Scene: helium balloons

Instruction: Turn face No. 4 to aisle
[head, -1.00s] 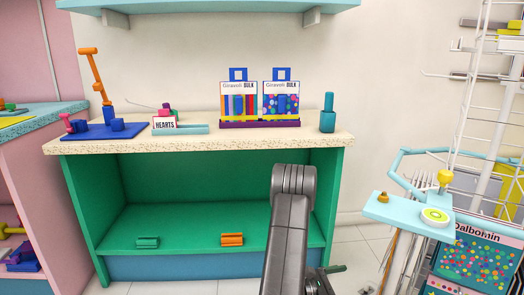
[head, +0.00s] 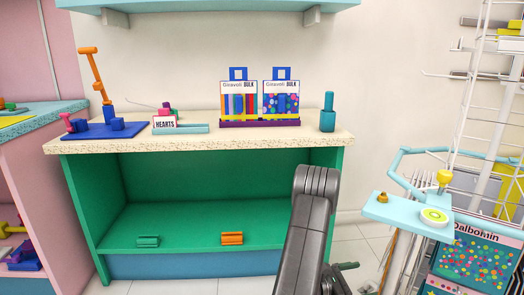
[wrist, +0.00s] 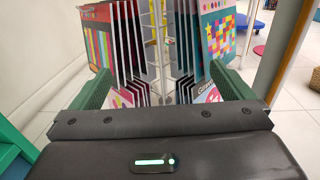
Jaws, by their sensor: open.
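A white wire rack (head: 478,110) stands at the right of the head view, cut off by the picture's edge. It also fills the middle of the wrist view (wrist: 160,45), with packs hung on several sides. A striped colour pack (wrist: 98,40) is on its left and a pack with coloured squares (wrist: 219,34) on its right. No face number is readable. My gripper (wrist: 160,72) is open, its green fingers spread left and right in front of the rack's lower packs. Whether a finger touches the rack I cannot tell. In the head view my arm hides most of the gripper.
A green shelf unit (head: 100,215) with a speckled counter (head: 250,136) stands left of my arm. A light blue tray (head: 400,212) and a Dalbomin pack (head: 474,262) are at the right. Tiled floor shows between. A wooden post (wrist: 290,45) is close on the wrist view's right.

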